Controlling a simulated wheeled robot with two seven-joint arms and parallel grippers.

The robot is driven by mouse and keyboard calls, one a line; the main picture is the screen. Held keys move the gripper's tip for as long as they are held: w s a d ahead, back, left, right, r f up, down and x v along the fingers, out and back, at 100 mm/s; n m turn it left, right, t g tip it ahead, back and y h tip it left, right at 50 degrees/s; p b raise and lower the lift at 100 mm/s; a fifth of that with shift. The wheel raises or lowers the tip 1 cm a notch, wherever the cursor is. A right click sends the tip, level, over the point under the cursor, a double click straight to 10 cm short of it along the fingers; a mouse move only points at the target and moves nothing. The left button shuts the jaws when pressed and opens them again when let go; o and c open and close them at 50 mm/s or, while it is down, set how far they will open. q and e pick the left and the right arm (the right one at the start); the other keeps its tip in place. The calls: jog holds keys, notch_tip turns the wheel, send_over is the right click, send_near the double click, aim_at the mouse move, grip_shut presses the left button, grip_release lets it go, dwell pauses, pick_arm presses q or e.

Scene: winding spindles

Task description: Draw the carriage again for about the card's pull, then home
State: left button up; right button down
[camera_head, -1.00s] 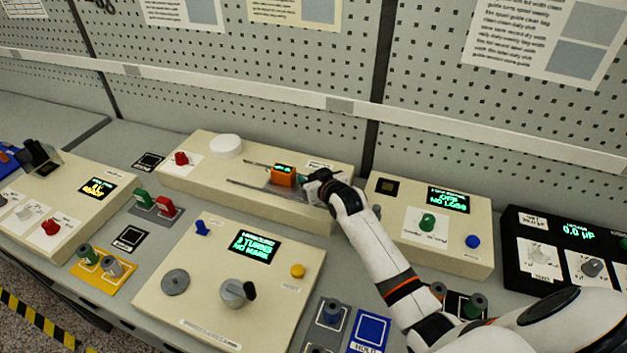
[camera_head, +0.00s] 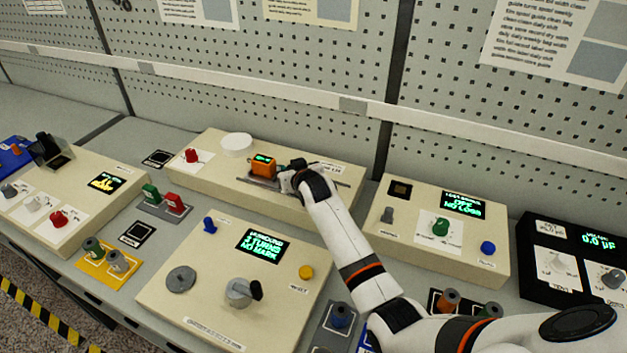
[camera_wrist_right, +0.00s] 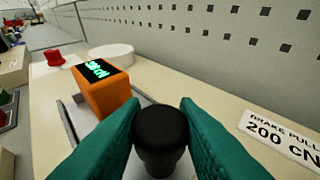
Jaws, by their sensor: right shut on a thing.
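The carriage is an orange block (camera_head: 263,165) with a small green-lit display on top, on the rails of the long beige box (camera_head: 225,172) at the back. It also shows in the right wrist view (camera_wrist_right: 105,92), its digits too blurred to read surely. My right gripper (camera_wrist_right: 160,135) is shut on a black round knob (camera_wrist_right: 160,128) beside the orange block, one green finger on each side. In the head view my right gripper (camera_head: 286,178) partly hides the knob and rails. A label (camera_wrist_right: 280,135) on the box reads "BRAKE PULL 200 CN". My left gripper is not in view.
A white disc (camera_head: 236,144) and a red knob (camera_head: 191,155) are on the box's left part. The winder box (camera_head: 190,310) with a crank stands in front. Another beige box (camera_head: 470,237) stands to the right. The pegboard wall rises behind.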

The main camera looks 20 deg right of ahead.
jog(key=shift+w+a+f, duration=0.1)
jog(key=shift+w+a, duration=0.35)
jog(key=shift+w, duration=0.05)
jog(key=shift+r, duration=0.2)
jog(key=c, duration=1.4)
grip_release()
jog(key=shift+o, duration=1.4)
jog(key=shift+w+a+f, duration=0.1)
jog(key=shift+w+a, duration=0.05)
jog(key=shift+s, duration=0.45)
jog(key=b+v, duration=0.1)
jog(key=v, duration=1)
